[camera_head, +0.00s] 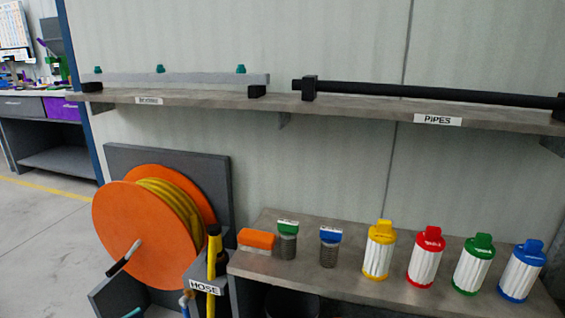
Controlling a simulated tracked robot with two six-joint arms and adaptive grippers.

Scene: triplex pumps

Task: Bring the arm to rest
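Neither of my arms and neither of my grippers shows in the head view. Whether they are open, shut or holding anything cannot be seen. The view faces a grey wall with a long upper shelf (350,109) and a lower shelf (340,284) at the right.
An orange hose reel (130,230) stands at the lower left, beside a holder labelled HOSE (205,287). Several cartridges, including a yellow one (379,250), stand on the lower shelf. A black pipe (430,94) lies along the upper shelf. Open floor (40,240) shows at left.

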